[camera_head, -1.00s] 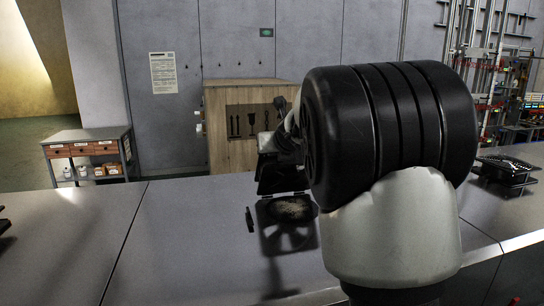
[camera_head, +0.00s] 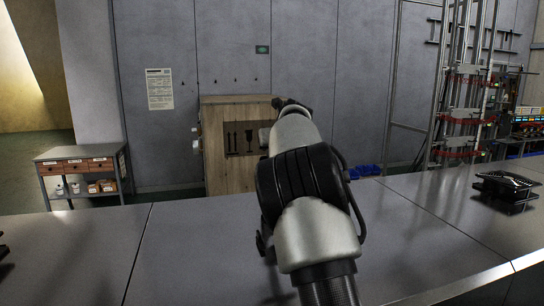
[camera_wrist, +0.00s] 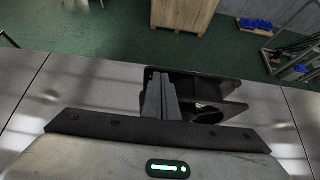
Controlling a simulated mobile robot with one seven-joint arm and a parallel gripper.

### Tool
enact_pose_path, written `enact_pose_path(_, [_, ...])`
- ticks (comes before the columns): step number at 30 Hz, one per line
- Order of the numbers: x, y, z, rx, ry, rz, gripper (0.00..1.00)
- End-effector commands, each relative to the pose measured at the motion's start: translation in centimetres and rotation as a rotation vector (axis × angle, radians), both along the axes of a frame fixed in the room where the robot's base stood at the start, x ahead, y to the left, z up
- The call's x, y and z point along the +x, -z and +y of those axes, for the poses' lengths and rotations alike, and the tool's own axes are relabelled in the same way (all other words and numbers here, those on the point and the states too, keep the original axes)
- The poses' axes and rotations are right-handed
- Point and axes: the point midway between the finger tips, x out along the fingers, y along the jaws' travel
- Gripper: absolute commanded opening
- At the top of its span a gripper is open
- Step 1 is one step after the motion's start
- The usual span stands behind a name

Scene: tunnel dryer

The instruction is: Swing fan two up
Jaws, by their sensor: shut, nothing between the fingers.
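The middle black fan unit on the grey top is mostly hidden behind my arm in the head view; only a dark edge (camera_head: 262,243) shows at its left. In the wrist view the black fan frame (camera_wrist: 222,88) shows beside and beyond my fingers, with a rounded opening in its near part. My gripper (camera_wrist: 160,88) has its fingers together with nothing between them. The fingers overlap the left part of the frame in that view; I cannot tell if they touch it. No number marking is readable on the fan.
Another black fan unit (camera_head: 506,187) sits on the grey top (camera_head: 440,215) to the right, and a dark part (camera_head: 3,248) shows at the left edge. A wooden crate (camera_head: 222,170), a drawer cart (camera_head: 85,172) and a metal rack (camera_head: 470,100) stand beyond. The top is clear between the units.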

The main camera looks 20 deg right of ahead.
Motion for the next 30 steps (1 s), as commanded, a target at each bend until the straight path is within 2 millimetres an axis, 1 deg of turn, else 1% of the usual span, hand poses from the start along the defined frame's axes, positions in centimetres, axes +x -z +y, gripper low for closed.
enact_pose_path(3, [1.0, 0.2, -0.1, -0.001, 0.0, 0.001, 0.0])
enact_pose_path(6, [1.6, 0.2, -0.1, -0.001, 0.0, 0.001, 0.0])
enact_pose_path(12, [2.0, 0.1, -0.1, 0.0, 0.0, 0.0, 0.0])
enact_pose_path(25, [1.9, 0.1, 0.0, 0.0, 0.0, -0.001, 0.0])
enact_pose_path(28, [1.4, -0.3, 0.0, 0.001, 0.001, -0.002, 0.0])
enact_pose_path(30, [0.7, -0.9, 0.0, 0.002, 0.001, -0.004, 0.0])
